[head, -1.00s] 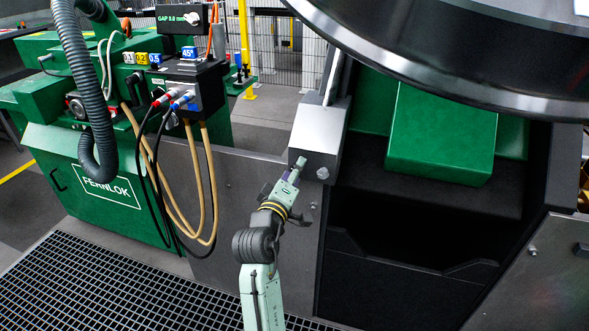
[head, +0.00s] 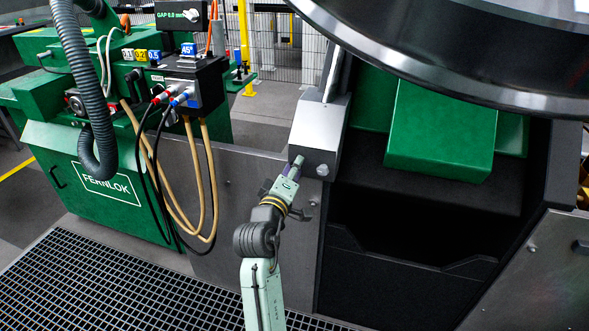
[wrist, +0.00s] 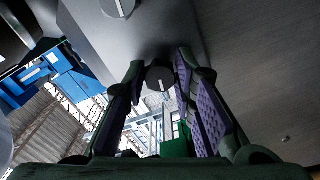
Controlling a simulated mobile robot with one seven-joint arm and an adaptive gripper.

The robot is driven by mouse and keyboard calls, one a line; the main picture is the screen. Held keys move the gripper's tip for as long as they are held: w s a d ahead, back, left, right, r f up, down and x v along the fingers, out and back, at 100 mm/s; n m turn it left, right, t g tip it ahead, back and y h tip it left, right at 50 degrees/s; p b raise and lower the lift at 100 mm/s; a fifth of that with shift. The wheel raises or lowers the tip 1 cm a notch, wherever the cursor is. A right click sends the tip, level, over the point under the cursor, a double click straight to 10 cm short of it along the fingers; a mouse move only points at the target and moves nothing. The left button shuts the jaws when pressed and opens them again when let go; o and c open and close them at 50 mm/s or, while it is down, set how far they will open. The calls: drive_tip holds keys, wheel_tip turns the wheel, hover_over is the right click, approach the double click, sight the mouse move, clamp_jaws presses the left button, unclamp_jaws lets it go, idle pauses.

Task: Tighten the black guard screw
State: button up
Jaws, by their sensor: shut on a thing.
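The black guard screw (wrist: 160,78) is a dark round head with a pale slot line, at the lower edge of a grey metal block. In the wrist view it sits between the two purple-padded fingers of my gripper (wrist: 160,70), which is shut on it. The slot line stands close to upright in that view. In the head view my gripper (head: 295,167) reaches up to the lower left of the grey block (head: 320,130) and hides the black screw there. A second, silver screw (head: 322,171) sits on the block just right of my gripper; a grey slotted head (wrist: 118,7) also shows at the top of the wrist view.
A large dark wheel rim (head: 450,70) overhangs the upper right. A green block (head: 440,130) sits in the dark recess on the right. A green FERNLOK cabinet (head: 110,190) with hanging hoses (head: 207,190) stands left. A floor grating (head: 110,285) lies below.

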drive_tip(key=shift+m+b, duration=0.3)
clamp_jaws()
drive_tip(key=shift+a+m+b, duration=0.1)
drive_tip(key=shift+m+b, duration=5.75)
drive_tip(key=shift+m, duration=2.35)
drive_tip(key=o, duration=1)
unclamp_jaws()
drive_tip(key=shift+o, duration=0.2)
